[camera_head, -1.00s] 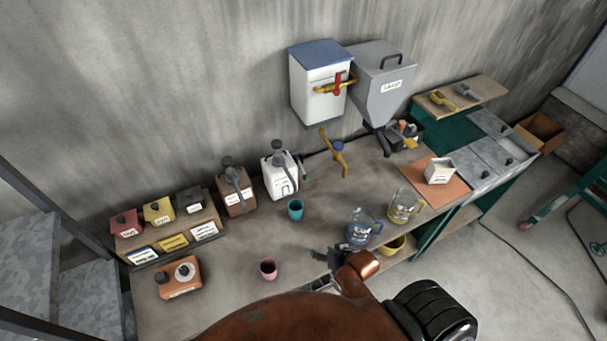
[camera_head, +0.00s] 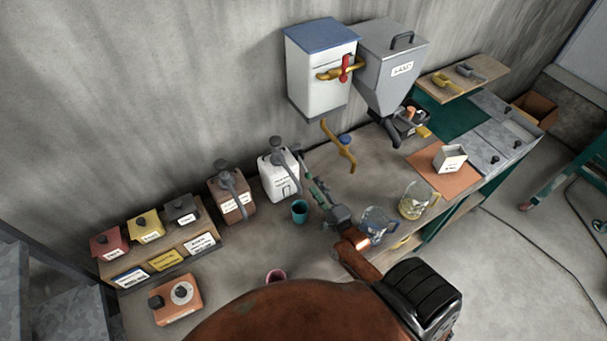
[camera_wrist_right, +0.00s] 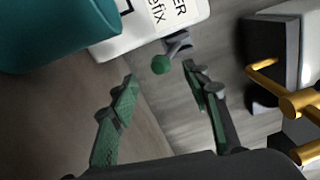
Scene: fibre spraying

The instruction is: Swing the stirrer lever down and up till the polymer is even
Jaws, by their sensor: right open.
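The white canister (camera_head: 277,180) stands on the bench against the wall, with a dark pump head on top. In the right wrist view its labelled white side (camera_wrist_right: 150,28) is at the top. The stirrer lever, short and grey with a round green knob (camera_wrist_right: 161,64), sticks out from the canister's side. My right gripper (camera_head: 311,184) is beside the canister's right side in the head view. In the wrist view its green fingers (camera_wrist_right: 162,84) are open and apart, with the knob just beyond and between the fingertips. The polymer inside is hidden. My left gripper is out of view.
A teal cup (camera_head: 299,212) stands close in front of the canister and fills the wrist view's upper left corner. A brown canister (camera_head: 232,196) stands to its left. A yellow-handled lever (camera_head: 338,146) and glass jugs (camera_head: 378,224) are to the right.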

